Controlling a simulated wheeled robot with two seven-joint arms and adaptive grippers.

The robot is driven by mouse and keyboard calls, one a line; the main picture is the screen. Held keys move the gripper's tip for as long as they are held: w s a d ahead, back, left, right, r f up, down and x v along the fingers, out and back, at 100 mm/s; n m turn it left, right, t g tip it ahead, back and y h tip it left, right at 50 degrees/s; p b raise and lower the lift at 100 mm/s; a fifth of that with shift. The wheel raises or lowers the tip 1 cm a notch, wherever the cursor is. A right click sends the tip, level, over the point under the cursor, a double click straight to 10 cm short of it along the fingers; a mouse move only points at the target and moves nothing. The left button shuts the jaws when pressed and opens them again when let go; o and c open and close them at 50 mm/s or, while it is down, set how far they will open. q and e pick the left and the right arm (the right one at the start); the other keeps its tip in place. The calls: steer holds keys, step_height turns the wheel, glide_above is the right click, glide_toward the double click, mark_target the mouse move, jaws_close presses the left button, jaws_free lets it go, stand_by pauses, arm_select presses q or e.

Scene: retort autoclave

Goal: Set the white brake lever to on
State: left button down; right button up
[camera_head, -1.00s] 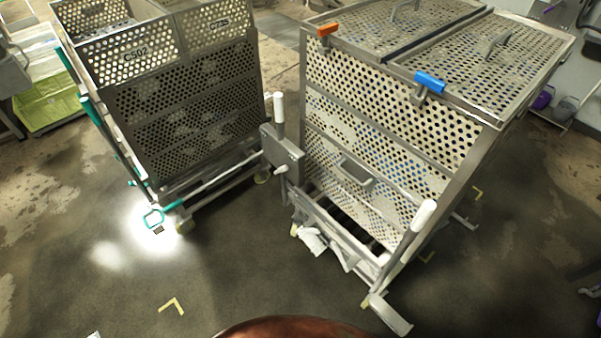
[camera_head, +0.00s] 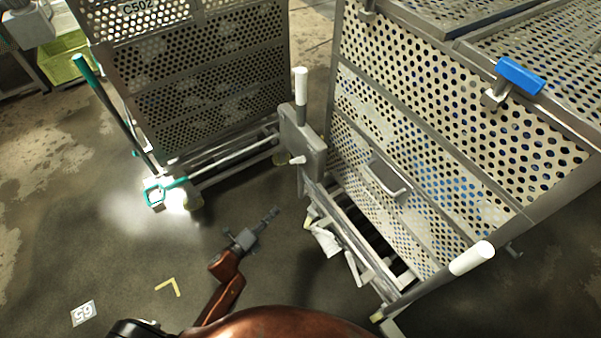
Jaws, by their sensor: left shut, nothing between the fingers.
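The near perforated metal cart carries a white pedal-like lever (camera_head: 326,241) low at its front left, close to the floor; it looks tilted downward, and I cannot tell its on or off setting. Two white-gripped handles, an upright one (camera_head: 301,86) and a slanted one (camera_head: 472,258), stand at the cart's left and right. A small pale knob (camera_head: 297,160) sits on the grey box below the upright handle. My left gripper (camera_head: 272,213) is shut and empty, over the floor left of the white pedal lever and apart from it. My right gripper is out of view.
A second perforated cart (camera_head: 200,90) stands at the back left, with a teal handle (camera_head: 86,70) and a teal floor loop (camera_head: 160,193). A blue clip (camera_head: 520,75) sits on the near cart's top edge. The floor at front left is clear, with markings.

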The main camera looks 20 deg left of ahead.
mark_target(297, 161)
arm_select(q)
steer(key=w+d+r+m+t+h+b, duration=0.1)
steer(key=d+r+m+h, duration=0.25)
steer(key=r+m, duration=0.4)
steer(key=w+d+r+n+b, duration=0.1)
steer(key=w+d+r, duration=0.1)
steer(key=w+r, duration=0.4)
steer(key=shift+w+n+b, duration=0.35)
steer(key=shift+w, duration=2)
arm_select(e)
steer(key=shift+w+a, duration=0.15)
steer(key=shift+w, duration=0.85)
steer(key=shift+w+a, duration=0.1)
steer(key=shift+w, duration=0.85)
arm_select(q)
steer(key=shift+d+r, duration=0.1)
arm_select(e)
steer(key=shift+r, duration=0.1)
